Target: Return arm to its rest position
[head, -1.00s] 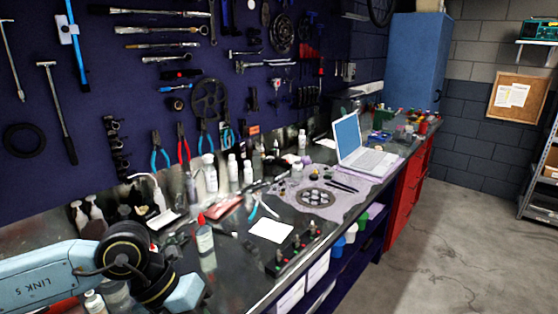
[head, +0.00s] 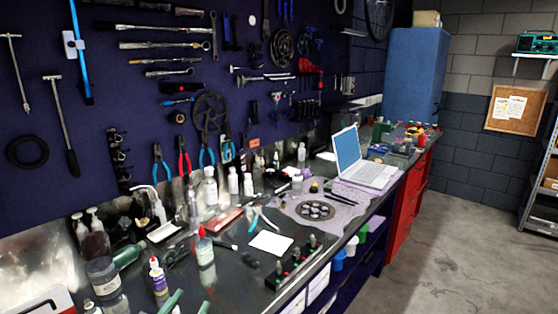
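No part of my left or right arm can be clearly made out in the head view, and I see no gripper holding anything. Two slim green tips (head: 170,301) reach up from the bottom edge, left of centre. They are cut off by the frame, and I cannot tell what they belong to. A grey-lidded jar (head: 104,279), a bottle with a yellow and purple label (head: 158,281) and a red-tipped clear bottle (head: 205,257) stand there.
A green bottle (head: 128,255) lies behind the jar. A white card (head: 271,243), a chainring (head: 315,210) on a light mat and an open laptop (head: 362,160) lie along the bench. Tools hang on the dark pegboard (head: 120,90). The floor (head: 450,250) at right is clear.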

